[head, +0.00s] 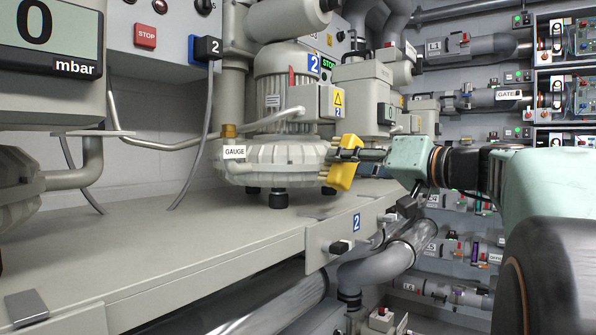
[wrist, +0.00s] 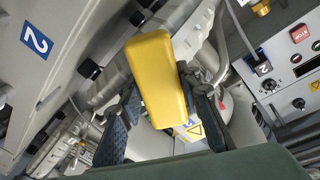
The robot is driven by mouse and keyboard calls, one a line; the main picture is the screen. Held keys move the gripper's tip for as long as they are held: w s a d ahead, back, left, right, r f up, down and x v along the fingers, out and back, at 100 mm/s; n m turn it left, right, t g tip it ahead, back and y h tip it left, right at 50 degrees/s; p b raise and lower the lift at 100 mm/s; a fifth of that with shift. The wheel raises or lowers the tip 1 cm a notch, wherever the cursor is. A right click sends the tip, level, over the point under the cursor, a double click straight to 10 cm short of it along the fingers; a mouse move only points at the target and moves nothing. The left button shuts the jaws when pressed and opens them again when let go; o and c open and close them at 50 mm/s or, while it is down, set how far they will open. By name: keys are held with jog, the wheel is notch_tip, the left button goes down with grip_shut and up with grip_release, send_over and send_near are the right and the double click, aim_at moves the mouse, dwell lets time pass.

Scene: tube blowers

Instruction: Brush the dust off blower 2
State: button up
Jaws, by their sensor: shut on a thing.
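Blower 2 (head: 272,160) stands on the grey bench, a round ribbed housing under a finned motor with a blue "2" label. My gripper (head: 352,155) comes in from the right and is shut on a yellow block-shaped brush (head: 343,172). The brush is tilted and overlaps the right edge of the blower's housing; I cannot tell whether they touch. In the wrist view the brush (wrist: 158,75) lies between the two dark fingers of my gripper (wrist: 165,118), and its bristles are hidden. No dust is clearly visible on the blower.
The bench top (head: 190,235) is clear in front of the blower. A grey box (head: 362,95) stands behind right. Pipes (head: 385,250) run below the bench edge. A mbar display (head: 48,38) is at far left.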

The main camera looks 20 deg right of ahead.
jog(key=b+v, duration=0.1)
jog(key=v, duration=0.5)
jog(key=shift+b, duration=0.4)
jog(key=shift+s, duration=0.1)
jog(key=shift+b+v, duration=0.3)
jog(key=shift+v, duration=1.1)
